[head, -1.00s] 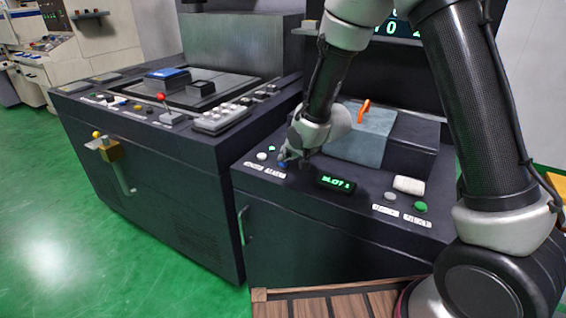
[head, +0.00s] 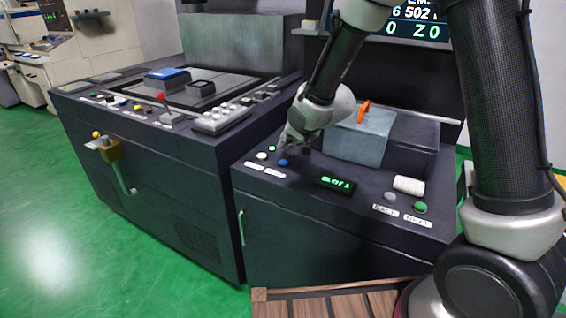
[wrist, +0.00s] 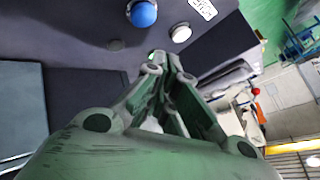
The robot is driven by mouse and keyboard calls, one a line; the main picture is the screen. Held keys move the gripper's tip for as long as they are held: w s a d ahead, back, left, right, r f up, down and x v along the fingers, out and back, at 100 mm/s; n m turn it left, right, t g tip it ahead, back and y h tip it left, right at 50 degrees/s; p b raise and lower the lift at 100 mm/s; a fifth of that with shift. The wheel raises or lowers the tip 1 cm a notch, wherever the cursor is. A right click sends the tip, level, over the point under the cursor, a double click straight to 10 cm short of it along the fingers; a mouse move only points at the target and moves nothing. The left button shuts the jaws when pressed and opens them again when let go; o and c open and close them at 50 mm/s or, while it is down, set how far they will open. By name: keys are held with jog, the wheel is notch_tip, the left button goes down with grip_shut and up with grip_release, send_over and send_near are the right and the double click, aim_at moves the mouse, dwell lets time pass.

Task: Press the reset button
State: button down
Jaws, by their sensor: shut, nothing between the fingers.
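A blue button (head: 283,162) and a white button (head: 262,156) sit at the left front of the right console (head: 330,245). Two small labels lie in front of them, too blurred to read, so I cannot tell which one says reset. Both also show at the top of the wrist view, the blue button (wrist: 142,12) left of the white button (wrist: 180,32). My gripper (head: 287,143) is shut and empty, just behind the blue button and apart from it. In the wrist view its fingertips (wrist: 172,56) are close to a small green light (wrist: 152,54).
A lit slot display (head: 335,183) is right of the buttons. Grey and green buttons (head: 420,207) and a white roll (head: 409,185) are farther right. A grey-blue block with an orange handle (head: 363,112) stands behind. The left console (head: 160,165) adjoins.

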jog(key=shift+r, duration=1)
jog(key=s+d+f+n+g, duration=0.1)
jog(key=s+d+f+n+g+h, duration=0.1)
jog(key=s+f, duration=0.1)
jog(key=s+d+f+h, duration=0.1)
jog(key=s+d, duration=0.1)
jog(key=shift+s+f+n+g, duration=0.1)
jog(key=shift+f+n+g, duration=0.25)
jog(key=shift+n+g, duration=0.05)
jog(key=s+d, duration=0.1)
jog(key=s, duration=0.1)
jog(key=s+d+r+n+g+h, duration=0.1)
jog(key=s+d, duration=0.1)
jog(key=s+d+g, duration=0.1)
jog(key=s+d, duration=0.1)
jog(key=shift+d+r+n+h, duration=0.25)
jog(key=shift+r+n+h, duration=0.05)
jog(key=shift+n, duration=0.1)
jog(key=s+d+r+m+t+h, duration=0.1)
jog(key=s+d+r+m, duration=0.1)
jog(key=s+d+r, duration=1.6)
jog(key=s+d, duration=0.2)
jog(key=s, duration=0.1)
jog(key=shift+s+d, duration=0.15)
jog(key=shift+s, duration=0.2)
